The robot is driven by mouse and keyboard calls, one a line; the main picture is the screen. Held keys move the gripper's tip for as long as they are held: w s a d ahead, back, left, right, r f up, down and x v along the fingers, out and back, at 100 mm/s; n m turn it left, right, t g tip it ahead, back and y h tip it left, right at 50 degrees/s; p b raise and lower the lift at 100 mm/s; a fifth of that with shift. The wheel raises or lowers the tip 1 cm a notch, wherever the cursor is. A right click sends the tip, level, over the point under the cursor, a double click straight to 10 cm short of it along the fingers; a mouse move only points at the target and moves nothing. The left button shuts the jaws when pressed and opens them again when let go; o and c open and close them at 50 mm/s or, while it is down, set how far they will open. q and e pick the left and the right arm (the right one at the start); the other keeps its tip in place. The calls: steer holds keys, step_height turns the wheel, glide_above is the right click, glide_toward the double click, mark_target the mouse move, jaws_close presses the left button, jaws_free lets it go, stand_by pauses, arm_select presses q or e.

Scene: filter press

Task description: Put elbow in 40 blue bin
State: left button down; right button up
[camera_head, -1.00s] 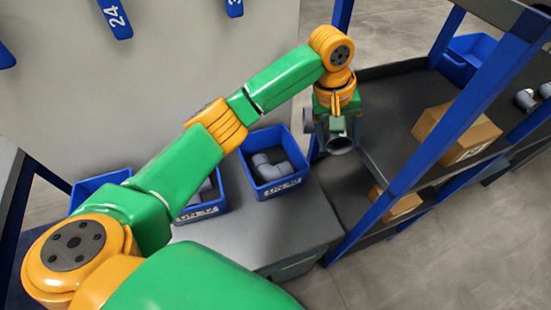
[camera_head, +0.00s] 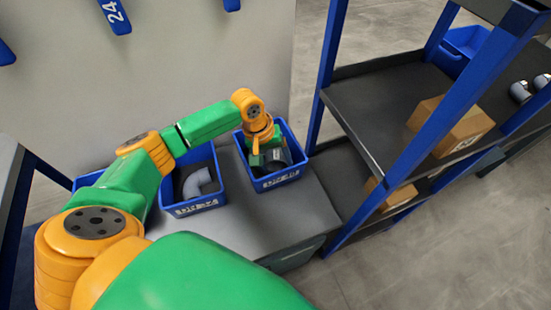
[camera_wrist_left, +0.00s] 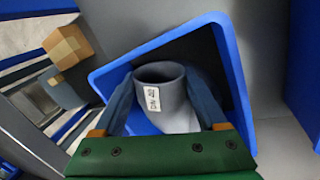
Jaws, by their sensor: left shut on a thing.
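My left gripper (camera_head: 274,160) is down at the mouth of the right-hand blue bin (camera_head: 283,180) on the grey bench. It is shut on a grey pipe elbow (camera_wrist_left: 160,88) with a small white label, which shows between the two fingers in the left wrist view. The elbow is inside or just above the bin's rim (camera_wrist_left: 150,47); I cannot tell whether it touches the bottom. The bin's printed label is too blurred to read. The gripper hides most of the bin's inside. My right gripper is not in view.
A second blue bin (camera_head: 196,206) holding a grey elbow (camera_head: 198,182) stands just left, and another blue bin (camera_head: 88,178) is partly behind my arm. A dark shelf rack with blue posts (camera_head: 322,75) and cardboard boxes (camera_head: 452,127) stands right. A pale panel rises behind the bins.

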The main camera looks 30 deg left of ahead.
arm_select(q)
steer(key=shift+d, duration=0.1)
jaws_free()
steer(key=shift+f, duration=0.1)
steer(key=p+v, duration=0.1)
steer(key=v, duration=1.1)
